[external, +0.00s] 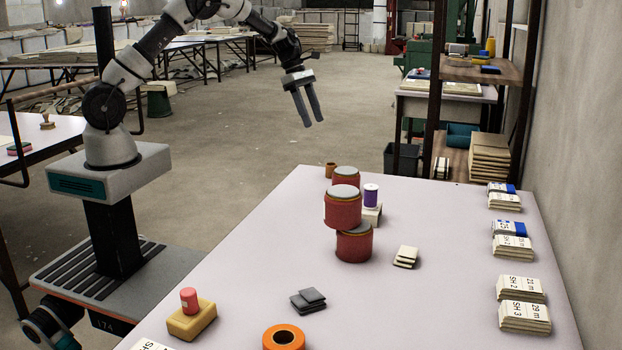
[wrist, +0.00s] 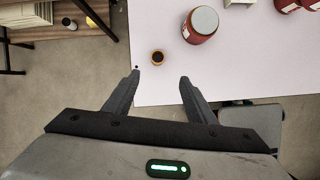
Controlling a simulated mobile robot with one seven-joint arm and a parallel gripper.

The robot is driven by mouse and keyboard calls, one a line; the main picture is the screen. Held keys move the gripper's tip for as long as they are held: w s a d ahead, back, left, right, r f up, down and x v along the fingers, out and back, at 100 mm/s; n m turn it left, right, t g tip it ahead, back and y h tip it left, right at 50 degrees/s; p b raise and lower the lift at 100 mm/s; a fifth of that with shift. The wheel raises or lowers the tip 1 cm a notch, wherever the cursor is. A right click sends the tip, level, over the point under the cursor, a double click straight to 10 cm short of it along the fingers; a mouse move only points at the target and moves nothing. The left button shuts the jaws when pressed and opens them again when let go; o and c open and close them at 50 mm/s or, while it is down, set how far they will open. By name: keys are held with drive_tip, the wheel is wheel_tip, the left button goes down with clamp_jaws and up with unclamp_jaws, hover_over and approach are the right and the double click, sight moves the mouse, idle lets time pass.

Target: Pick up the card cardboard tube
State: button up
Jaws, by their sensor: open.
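The cardboard tube (external: 331,170) is a small brown, open-topped ring standing upright at the far end of the pale table, near its edge. In the wrist view the tube (wrist: 157,57) shows its dark hollow just beyond the fingertips, roughly between them across the picture. My gripper (external: 311,124) is open and empty, in the air above the table's far end. In the wrist view both fingers of my gripper (wrist: 160,77) are spread, and the tube is not between the jaws.
Red tins (external: 346,177) stand close to the tube, some touching or overlapping in view. A purple spool (external: 371,195) sits on a pale block beside them. An orange tape roll (external: 284,338) and grey squares (external: 307,300) lie nearer. The pale table (external: 450,260) has free room on the right.

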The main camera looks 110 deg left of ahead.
drive_tip(key=b, duration=0.3)
approach(331, 170)
drive_tip(key=f, duration=0.1)
drive_tip(key=a+f, duration=0.1)
drive_tip(key=f, duration=0.1)
drive_tip(key=shift+w+a+f, duration=0.1)
drive_tip(key=shift+w+a, duration=0.15)
drive_tip(key=shift+w+b+x, duration=0.15)
drive_tip(key=shift+b+x, duration=0.15)
drive_tip(key=shift+x, duration=1.2)
drive_tip(key=shift+w+b+x, duration=0.15)
drive_tip(key=shift+b+x, duration=0.1)
drive_tip(key=shift+x, duration=1.2)
drive_tip(key=shift+c, duration=0.2)
drive_tip(key=c, duration=1.1)
